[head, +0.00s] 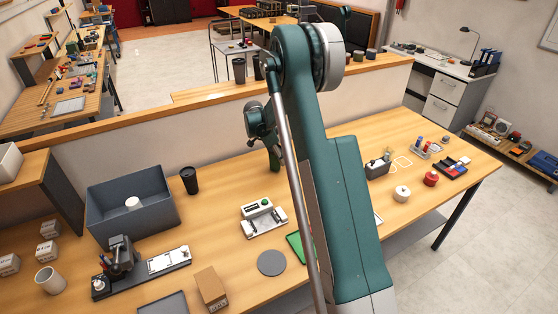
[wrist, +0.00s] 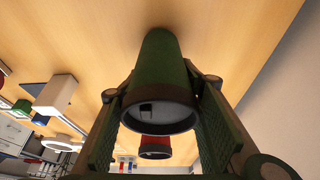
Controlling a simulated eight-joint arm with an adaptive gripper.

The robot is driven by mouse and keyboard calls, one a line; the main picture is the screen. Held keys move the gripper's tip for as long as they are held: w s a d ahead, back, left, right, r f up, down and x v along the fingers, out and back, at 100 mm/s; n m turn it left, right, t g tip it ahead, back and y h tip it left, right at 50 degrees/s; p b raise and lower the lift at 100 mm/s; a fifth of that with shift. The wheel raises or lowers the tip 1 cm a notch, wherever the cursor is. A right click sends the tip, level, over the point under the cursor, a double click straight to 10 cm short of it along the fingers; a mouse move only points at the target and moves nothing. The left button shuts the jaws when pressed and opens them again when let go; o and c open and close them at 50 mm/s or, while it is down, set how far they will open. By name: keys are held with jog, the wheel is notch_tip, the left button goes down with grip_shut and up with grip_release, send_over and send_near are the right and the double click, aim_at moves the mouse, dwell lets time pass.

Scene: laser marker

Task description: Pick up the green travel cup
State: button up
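The green travel cup (wrist: 160,75) stands on the wooden table in the wrist view, which shows the scene upside down. Its dark rim and opening face the camera. The two fingers of my gripper (wrist: 163,100) lie on either side of the cup, very close to its wall. I cannot tell whether they press on it. In the head view the cup (head: 275,160) shows as a small green shape just left of my arm, near the low wall at the table's back. My arm hides part of that area.
A black cup (head: 189,180) and a grey bin (head: 133,213) stand to the left. A white-and-green device (head: 262,218) sits in front of the cup. A red pot (head: 430,178) and white pot (head: 402,193) stand right. The low wall (head: 215,127) runs behind.

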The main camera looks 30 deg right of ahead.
aim_at(279, 147)
notch_tip(279, 147, up, 9)
jog(key=shift+r, duration=0.1)
dwell(0.4)
